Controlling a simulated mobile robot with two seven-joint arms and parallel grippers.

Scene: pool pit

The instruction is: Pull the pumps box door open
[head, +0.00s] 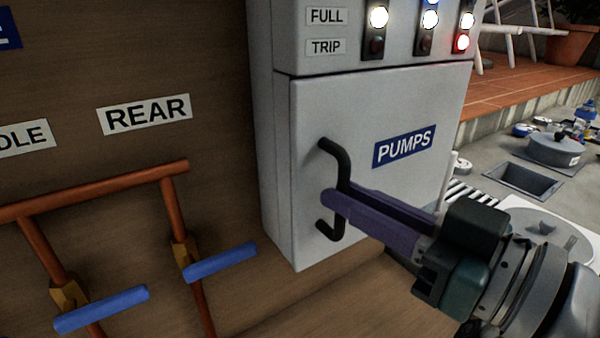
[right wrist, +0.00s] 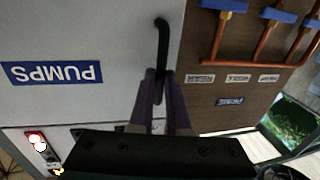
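The pumps box door (head: 400,100) is a light grey panel with a blue PUMPS label (head: 404,146). It looks closed, with no clear gap at its edges. Its black bar handle (head: 338,160) is on the door's left side and runs roughly upright. My right gripper (head: 337,192) has its purple fingers on either side of the handle's bar, closed in on it. The right wrist view shows the handle (right wrist: 161,40) passing between the fingers (right wrist: 160,88), with the door (right wrist: 80,35) and its label upside down. My left gripper is in neither view.
An upper panel with indicator lamps (head: 378,17) sits above the door. Left of the box, orange pipes (head: 110,190) with blue valve levers (head: 220,263) stand before a brown wall. The floor at right has a dark square opening (head: 523,178) and several fittings.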

